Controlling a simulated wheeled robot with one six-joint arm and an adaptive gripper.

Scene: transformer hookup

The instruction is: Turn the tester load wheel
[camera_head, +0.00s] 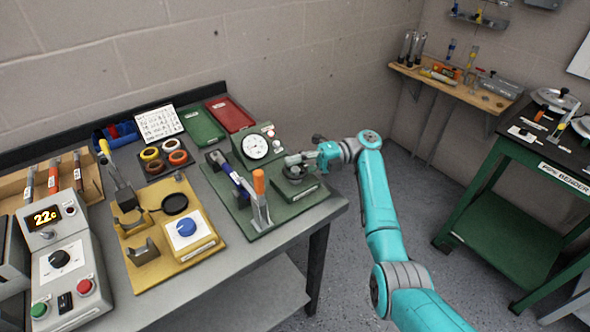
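The tester (256,147) is a grey-green box with a round white dial, at the back of a green base plate (238,212) on the bench. A dark round wheel (295,174) sits at the right of this plate, on a low green block with a label strip; I take it for the load wheel. My gripper (300,160) reaches in from the right, with its tip right at the top of the wheel and covering part of it. Whether the fingers touch or grip the wheel is too small to tell, as is their opening.
A clamp with an orange handle (259,184) and a blue-handled tool (226,172) stand left of the wheel. Further left are a yellow fixture (142,262) and a grey control unit (66,265). Red (230,114) and green (200,127) trays lie behind. Open floor lies right of the bench.

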